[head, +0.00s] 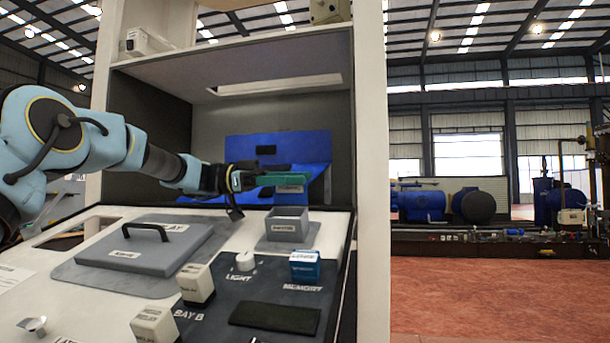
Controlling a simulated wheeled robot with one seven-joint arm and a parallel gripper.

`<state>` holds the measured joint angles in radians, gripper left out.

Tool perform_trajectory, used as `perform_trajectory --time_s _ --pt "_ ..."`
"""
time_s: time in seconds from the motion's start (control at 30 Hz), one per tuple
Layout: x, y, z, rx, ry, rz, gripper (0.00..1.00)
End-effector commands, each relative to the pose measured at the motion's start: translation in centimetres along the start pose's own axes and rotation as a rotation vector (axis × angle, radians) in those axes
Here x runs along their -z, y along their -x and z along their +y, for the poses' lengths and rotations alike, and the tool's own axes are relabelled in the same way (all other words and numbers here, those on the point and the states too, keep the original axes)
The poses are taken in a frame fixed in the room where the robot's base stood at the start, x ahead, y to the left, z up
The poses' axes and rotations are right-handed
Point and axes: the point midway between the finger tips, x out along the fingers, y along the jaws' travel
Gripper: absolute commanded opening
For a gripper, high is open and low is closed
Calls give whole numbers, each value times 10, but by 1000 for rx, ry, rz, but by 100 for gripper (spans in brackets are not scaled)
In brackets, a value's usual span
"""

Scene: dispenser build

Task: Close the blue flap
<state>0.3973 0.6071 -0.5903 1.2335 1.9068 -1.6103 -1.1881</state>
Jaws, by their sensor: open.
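The blue flap (278,146) is at the back of the booth, behind my gripper. Its upper part looks upright with a small dark patch, and a blue sloped part shows lower at the right. My gripper (246,188) is in front of the flap's lower left part, reaching in from the left. It is open. A green bar (280,179) extends right from my gripper across the blue; I cannot tell whether it is a finger or a separate thing. The lower edge of the flap is partly hidden, and contact cannot be told.
A grey open box (288,224) stands just below my gripper. A grey lid with a black handle (148,232) lies at the left. A white knob (245,260), a blue block (305,266) and white switch blocks (196,285) stand on the front panel. The booth's right wall (371,180) bounds the space.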

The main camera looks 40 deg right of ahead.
Motion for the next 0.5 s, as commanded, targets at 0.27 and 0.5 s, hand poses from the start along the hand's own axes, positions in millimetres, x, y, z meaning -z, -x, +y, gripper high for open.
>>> perform_trajectory --time_s 0.27,0.5 --pt "0 -22 0 0 1 0 48" --pt "0 -22 0 1 0 0 48"
